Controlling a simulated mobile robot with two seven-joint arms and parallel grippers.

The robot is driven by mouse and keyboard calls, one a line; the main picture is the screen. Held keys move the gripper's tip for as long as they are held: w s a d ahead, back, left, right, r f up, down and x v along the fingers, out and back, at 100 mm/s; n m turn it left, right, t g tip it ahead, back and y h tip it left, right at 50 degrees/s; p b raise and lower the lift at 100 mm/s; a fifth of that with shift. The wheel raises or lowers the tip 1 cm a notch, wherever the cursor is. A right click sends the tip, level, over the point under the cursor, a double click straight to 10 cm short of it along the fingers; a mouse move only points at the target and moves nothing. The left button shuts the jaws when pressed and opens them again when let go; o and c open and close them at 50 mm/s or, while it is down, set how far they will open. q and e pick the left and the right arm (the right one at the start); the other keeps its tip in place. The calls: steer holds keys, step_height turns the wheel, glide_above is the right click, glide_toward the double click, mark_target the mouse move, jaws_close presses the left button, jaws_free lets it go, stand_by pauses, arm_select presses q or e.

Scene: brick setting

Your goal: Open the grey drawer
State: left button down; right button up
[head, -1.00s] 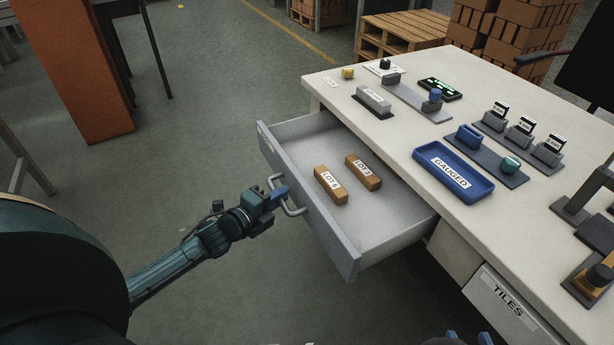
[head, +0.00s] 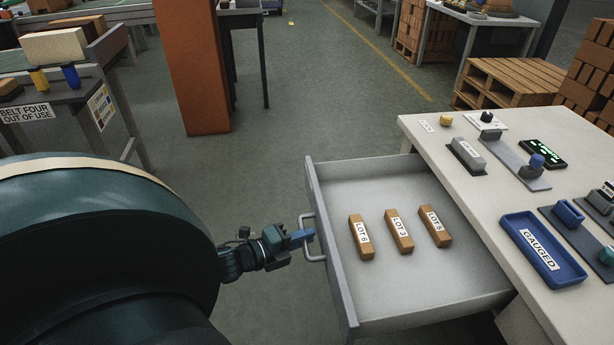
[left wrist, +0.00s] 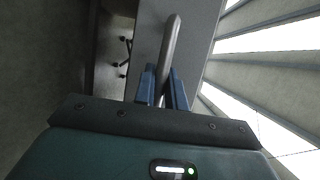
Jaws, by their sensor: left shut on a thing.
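The grey drawer (head: 330,262) stands pulled out from the white-topped bench, its inside showing. Three brown bricks lie in it, labelled LOT 6 (head: 361,238), LOT 3 (head: 399,231) and LOT 5 (head: 434,226). My left gripper (head: 308,235) is at the drawer's front, its blue fingers shut on the metal handle (head: 311,250). In the left wrist view the handle bar (left wrist: 171,50) runs between the two blue fingers (left wrist: 162,88). My right gripper is not seen in the head view.
The bench top (head: 440,130) holds a blue GAUGED tray (head: 543,252) and several small fixtures. An orange post (head: 195,65) and a belt stand with an out-of-use sign (head: 22,116) are at the left. The floor left of the drawer is clear.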

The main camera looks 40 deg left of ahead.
arm_select(q)
steer(key=c, duration=1.5)
jaws_free()
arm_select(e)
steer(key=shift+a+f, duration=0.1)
arm_select(q)
steer(key=shift+o, duration=0.2)
steer(key=p+v, duration=0.2)
steer(key=v, duration=1.1)
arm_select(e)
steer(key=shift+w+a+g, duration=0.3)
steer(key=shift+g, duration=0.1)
arm_select(q)
steer(key=shift+s, duration=0.1)
